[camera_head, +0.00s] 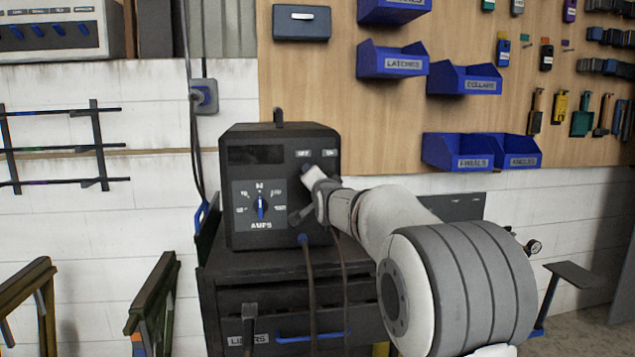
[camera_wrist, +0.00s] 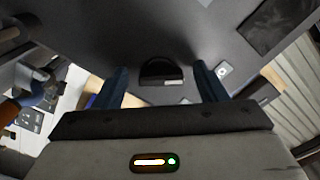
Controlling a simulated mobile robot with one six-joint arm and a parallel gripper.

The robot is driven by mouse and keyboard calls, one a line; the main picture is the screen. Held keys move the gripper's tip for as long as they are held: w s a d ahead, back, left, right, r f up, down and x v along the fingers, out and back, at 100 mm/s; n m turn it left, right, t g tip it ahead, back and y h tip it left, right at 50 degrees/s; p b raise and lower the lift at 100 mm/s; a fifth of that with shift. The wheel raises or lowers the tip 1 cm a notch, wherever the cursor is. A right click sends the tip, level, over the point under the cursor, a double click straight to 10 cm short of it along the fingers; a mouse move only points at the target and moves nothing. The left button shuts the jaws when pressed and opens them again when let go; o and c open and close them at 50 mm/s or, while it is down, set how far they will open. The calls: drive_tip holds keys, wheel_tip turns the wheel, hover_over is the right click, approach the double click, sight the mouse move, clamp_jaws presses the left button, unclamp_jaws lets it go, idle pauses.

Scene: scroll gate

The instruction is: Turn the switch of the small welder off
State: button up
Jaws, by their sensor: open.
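The small welder (camera_head: 278,185) is a black box with a handle on top, an "AMPS" dial (camera_head: 261,207) and a dark display at upper left. Its "OFF" and "ON" labels sit at the upper right of the front. My gripper (camera_head: 308,177) is at the front just below these labels and hides the switch there. In the wrist view my gripper (camera_wrist: 160,80) is open, its two fingers apart near the dark face. A dark rounded part, apparently the switch (camera_wrist: 160,72), shows between the fingers; contact and its setting cannot be told.
The welder stands on a dark cabinet (camera_head: 225,295) with a "LINERS" drawer. Cables (camera_head: 309,290) hang from the welder's front, close below my gripper. A pegboard (camera_head: 330,95) with blue bins is behind. A wall socket (camera_head: 204,96) is at left.

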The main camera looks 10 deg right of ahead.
drive_tip(key=s, duration=0.7)
drive_tip(key=shift+s, duration=0.35)
drive_tip(key=s+f+n+g+p, duration=0.3)
drive_tip(key=s+f+g+p, duration=0.1)
drive_tip(key=s, duration=0.9)
drive_tip(key=s+f+n+g+p, duration=0.3)
drive_tip(key=s+g+p, duration=0.3)
drive_tip(key=s, duration=0.7)
drive_tip(key=s+f+n+g+p, duration=0.3)
drive_tip(key=s+f+g+p, duration=0.2)
drive_tip(key=s, duration=0.8)
drive_tip(key=shift+s+d+n, duration=0.15)
drive_tip(key=shift+d+n, duration=0.1)
drive_tip(key=shift+n, duration=0.15)
